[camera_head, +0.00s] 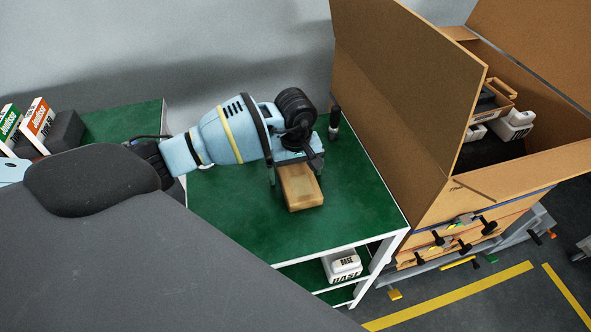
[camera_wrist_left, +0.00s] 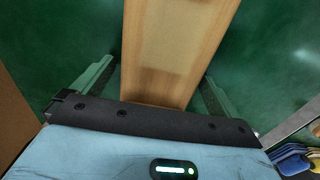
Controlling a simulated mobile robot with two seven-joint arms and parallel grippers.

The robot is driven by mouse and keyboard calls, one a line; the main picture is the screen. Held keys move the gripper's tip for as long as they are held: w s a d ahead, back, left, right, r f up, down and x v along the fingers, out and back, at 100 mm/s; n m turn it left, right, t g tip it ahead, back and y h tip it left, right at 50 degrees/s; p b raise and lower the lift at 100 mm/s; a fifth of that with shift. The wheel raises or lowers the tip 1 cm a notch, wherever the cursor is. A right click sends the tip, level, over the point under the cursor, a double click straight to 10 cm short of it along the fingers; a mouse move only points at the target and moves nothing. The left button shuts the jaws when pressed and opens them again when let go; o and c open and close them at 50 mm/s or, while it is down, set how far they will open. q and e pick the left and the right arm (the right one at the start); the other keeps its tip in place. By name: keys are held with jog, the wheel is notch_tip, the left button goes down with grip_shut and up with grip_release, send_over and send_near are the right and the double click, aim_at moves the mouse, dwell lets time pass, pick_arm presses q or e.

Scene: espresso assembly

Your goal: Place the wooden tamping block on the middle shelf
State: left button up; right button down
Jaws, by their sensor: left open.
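The wooden tamping block (camera_head: 302,192) lies on the green table top (camera_head: 350,205). In the left wrist view the block (camera_wrist_left: 178,45) runs between the two fingers, with green surface showing on both sides of it. My left gripper (camera_head: 295,170) is over the block's far end and hides that part in the head view. Its fingers (camera_wrist_left: 157,75) are apart, one on each side of the block, with gaps visible between them and the wood. Below the table top, a green shelf (camera_head: 303,276) is partly visible. My right gripper is out of view.
A white box marked BASE (camera_head: 342,265) stands on the shelf. A dark upright cylinder (camera_head: 335,122) stands near the table's back right. A large open cardboard box (camera_head: 395,95) borders the table's right side. Small labelled boxes (camera_head: 38,122) stand at far left.

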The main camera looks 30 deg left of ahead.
aim_at(295, 171)
pick_arm(q)
jog(key=shift+r, duration=0.45)
notch_tip(295, 171, up, 11)
jog(key=shift+r, duration=0.2)
